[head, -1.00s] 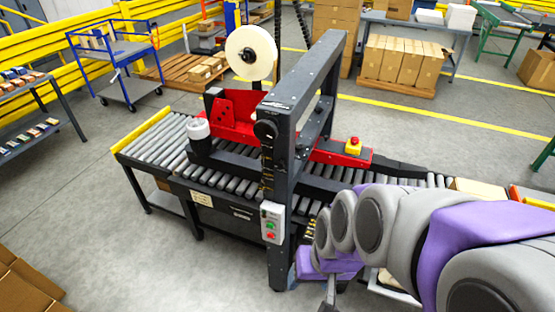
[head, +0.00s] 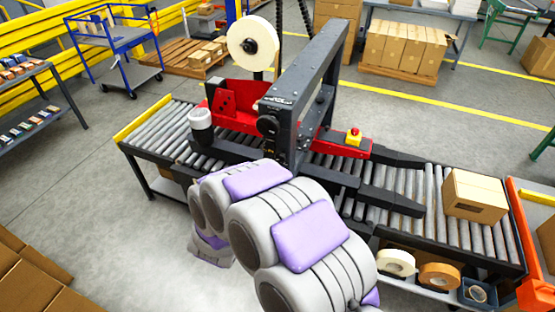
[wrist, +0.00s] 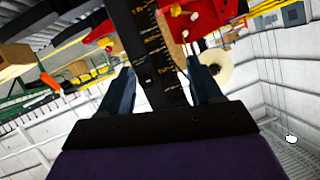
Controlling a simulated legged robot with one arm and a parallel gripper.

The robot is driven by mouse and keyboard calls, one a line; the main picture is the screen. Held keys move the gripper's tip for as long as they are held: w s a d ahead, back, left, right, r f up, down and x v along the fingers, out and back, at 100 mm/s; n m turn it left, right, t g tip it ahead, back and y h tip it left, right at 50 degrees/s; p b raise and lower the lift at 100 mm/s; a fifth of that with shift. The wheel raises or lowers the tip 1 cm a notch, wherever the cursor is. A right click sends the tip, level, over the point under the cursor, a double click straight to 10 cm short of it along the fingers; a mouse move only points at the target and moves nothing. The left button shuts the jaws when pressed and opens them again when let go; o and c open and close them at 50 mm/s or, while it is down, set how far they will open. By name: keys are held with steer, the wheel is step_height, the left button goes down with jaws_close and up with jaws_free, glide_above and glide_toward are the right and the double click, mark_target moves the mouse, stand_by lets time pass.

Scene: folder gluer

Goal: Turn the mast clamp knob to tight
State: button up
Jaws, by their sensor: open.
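The mast clamp knob (head: 267,126) looks like a round black knob on the near side of the dark upright mast (head: 291,140) in the head view. My arm covers the lower mast, and my gripper is hidden behind the arm there. In the wrist view my gripper (wrist: 158,70) is open, with its two dark fingers apart and nothing held. The mast (wrist: 152,45), with yellowish scale marks, shows between and beyond the fingers. I cannot clearly make out the knob in the wrist view, nor tell its setting.
The roller conveyor (head: 383,187) runs under the red machine head (head: 232,106), with a carton (head: 475,195) at its right. A white tape roll (head: 253,47) stands above. Tape rolls (head: 438,276) lie on the lower right shelf.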

steer(key=s+d+t+h, duration=0.2)
steer(key=t+h, duration=0.1)
steer(key=h, duration=0.1)
glide_toward(279, 160)
steer(key=shift+n+t, duration=0.3)
steer(key=shift+t, duration=0.1)
steer(key=x, duration=0.6)
steer(key=f+x, duration=0.1)
steer(key=x, duration=0.2)
steer(key=shift+w+d+p, duration=0.1)
steer(key=shift+d+p, duration=0.05)
steer(key=shift+p, duration=0.2)
steer(key=c, duration=1)
